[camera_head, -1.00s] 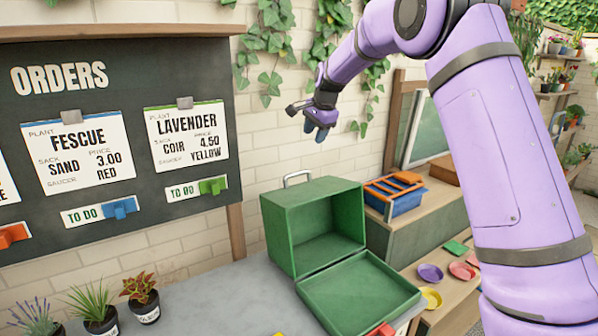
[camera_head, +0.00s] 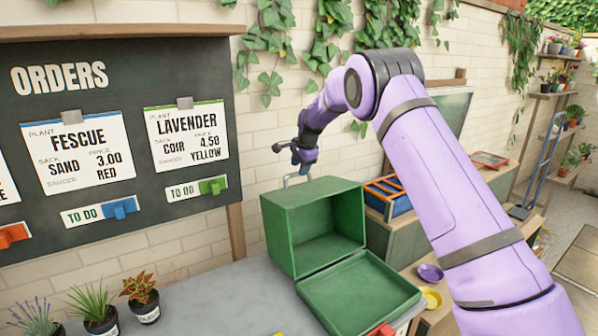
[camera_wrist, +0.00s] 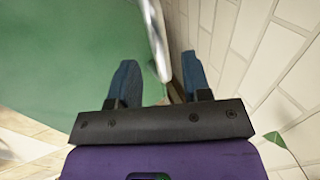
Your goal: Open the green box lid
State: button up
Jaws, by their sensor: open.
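The green box (camera_head: 300,203) stands on the grey worktop with its front open and its inside dark and empty-looking. Its green lid (camera_head: 362,291) lies folded down in front of the opening, with a red tab (camera_head: 381,329) at its front edge. A metal handle (camera_head: 284,181) stands up on top of the box. My gripper (camera_head: 302,171) is open, pointing down just above the box top beside the handle. In the wrist view the blue fingers (camera_wrist: 160,80) are apart, the blurred metal handle (camera_wrist: 157,42) shows between them, and the green box top (camera_wrist: 75,60) lies to the left.
The brick wall (camera_wrist: 255,40) is close behind the box. Potted plants (camera_head: 142,297) stand at the front left. A blue and orange crate (camera_head: 390,197) is to the right of the box, and yellow (camera_head: 431,298) and purple (camera_head: 430,273) saucers lie below it.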

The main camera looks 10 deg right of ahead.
jog(key=shift+x, duration=1.15)
grip_shut()
jog(key=shift+s+d+r, duration=0.2)
jog(key=shift+s+r, duration=0.15)
jog(key=shift+r, duration=0.05)
jog(key=shift+t, duration=0.6)
jog(key=s+r, duration=0.1)
jog(key=s, duration=0.1)
jog(key=s+d+r, duration=0.1)
jog(key=s+r, duration=0.1)
jog(key=shift+s+d, duration=0.2)
jog(key=shift+s, duration=0.3)
